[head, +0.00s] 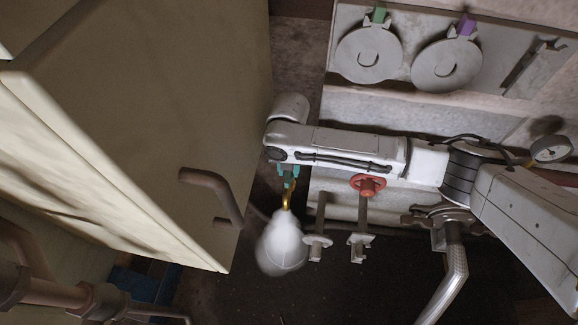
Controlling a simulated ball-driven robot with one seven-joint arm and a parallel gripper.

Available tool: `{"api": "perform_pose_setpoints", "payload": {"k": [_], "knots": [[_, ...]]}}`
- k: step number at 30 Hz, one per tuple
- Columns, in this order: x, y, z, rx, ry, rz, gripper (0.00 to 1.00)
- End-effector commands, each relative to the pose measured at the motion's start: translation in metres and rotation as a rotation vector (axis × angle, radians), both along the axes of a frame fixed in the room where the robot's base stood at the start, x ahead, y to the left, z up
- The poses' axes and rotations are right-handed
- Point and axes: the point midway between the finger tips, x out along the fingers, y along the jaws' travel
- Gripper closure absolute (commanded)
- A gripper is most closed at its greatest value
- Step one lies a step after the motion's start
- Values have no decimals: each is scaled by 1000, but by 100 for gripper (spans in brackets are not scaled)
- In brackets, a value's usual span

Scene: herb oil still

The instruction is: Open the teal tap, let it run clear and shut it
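The teal tap (287,170) shows in the head view just below the outer end of my arm, which hides most of it. A short brass-coloured spout (287,199) hangs beneath the teal part. Below the spout is a white, soft-edged, drop-shaped form (282,246); I cannot tell whether it is a plume or a vessel. My arm reaches in from the right, and its outer joint lies over the tap. My gripper's fingers do not show, so I cannot see whether they touch the tap's handle.
A large cream cabinet (140,110) with a brown pipe handle (212,192) fills the left, close to my arm's end. A red handwheel (367,185) sits just right of the teal tap. Discs with green (379,15) and purple (466,25) tabs are above. A gauge (550,149) is at right.

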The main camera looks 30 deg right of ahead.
Motion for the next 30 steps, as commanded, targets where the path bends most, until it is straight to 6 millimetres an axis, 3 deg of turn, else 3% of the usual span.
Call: {"api": "perform_pose_setpoints", "payload": {"k": [3,13,24,30], "knots": [[0,0,0,0,0,-1,60],[1,0,8,1,-2,-3,60],[1,0,74,1,-2,-2,60],[0,0,99,1,-1,-1,60]]}}
